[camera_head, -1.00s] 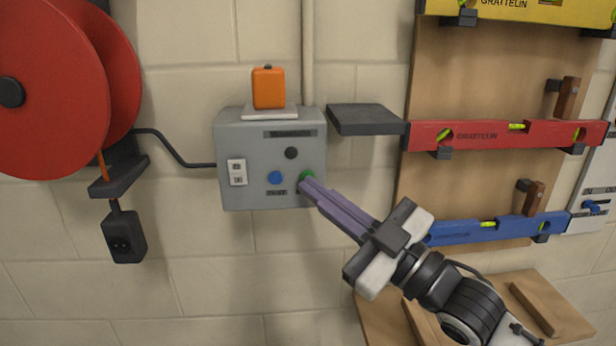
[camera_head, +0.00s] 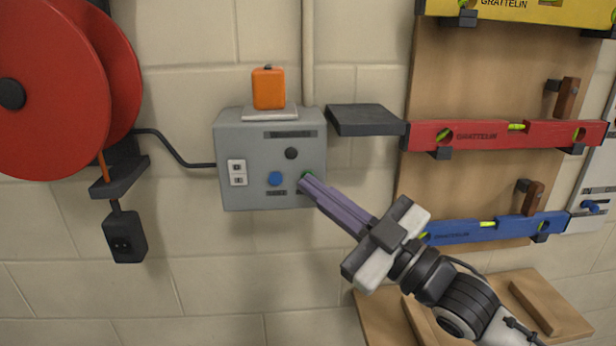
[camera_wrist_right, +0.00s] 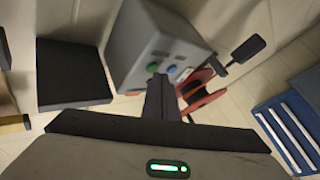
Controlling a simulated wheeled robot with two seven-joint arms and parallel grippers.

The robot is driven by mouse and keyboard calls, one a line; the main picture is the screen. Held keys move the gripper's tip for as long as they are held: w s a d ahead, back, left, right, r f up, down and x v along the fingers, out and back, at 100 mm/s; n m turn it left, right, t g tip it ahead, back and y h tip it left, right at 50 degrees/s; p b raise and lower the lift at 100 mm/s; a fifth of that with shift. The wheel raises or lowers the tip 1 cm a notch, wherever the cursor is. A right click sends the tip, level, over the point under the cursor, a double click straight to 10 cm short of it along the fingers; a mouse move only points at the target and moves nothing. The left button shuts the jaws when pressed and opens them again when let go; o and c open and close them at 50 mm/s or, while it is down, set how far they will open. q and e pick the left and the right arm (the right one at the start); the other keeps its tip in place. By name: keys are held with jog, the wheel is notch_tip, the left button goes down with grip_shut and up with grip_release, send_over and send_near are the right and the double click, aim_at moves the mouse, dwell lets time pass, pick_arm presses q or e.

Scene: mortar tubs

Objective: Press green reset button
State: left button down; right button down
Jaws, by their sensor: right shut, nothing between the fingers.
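The grey control box (camera_head: 240,140) is fixed to the wall, and it also shows in the wrist view (camera_wrist_right: 140,35). Its green button (camera_head: 308,175) is at the lower right of the front face, partly hidden by my fingers. The blue button (camera_head: 275,178) is to its left and a black knob (camera_head: 291,153) is above. My right gripper (camera_head: 306,184) is shut and empty, its fingertips at the green button. In the wrist view the green button (camera_wrist_right: 152,67) shows just past the fingertips (camera_wrist_right: 158,80). I cannot tell whether they touch. My left gripper is not in view.
An orange case (camera_head: 268,88) stands on top of the box. A black shelf (camera_head: 365,118) juts out to its right. A red reel (camera_head: 50,95) hangs at left. Red (camera_head: 480,135) and blue (camera_head: 470,231) levels hang on the board at right. The wall below the box is clear.

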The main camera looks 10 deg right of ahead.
jog(key=shift+w, duration=0.4)
dwell(0.6)
jog(key=shift+s+p, duration=0.4)
jog(key=shift+s, duration=0.4)
jog(key=s+p, duration=0.1)
jog(key=s, duration=0.4)
dwell(0.5)
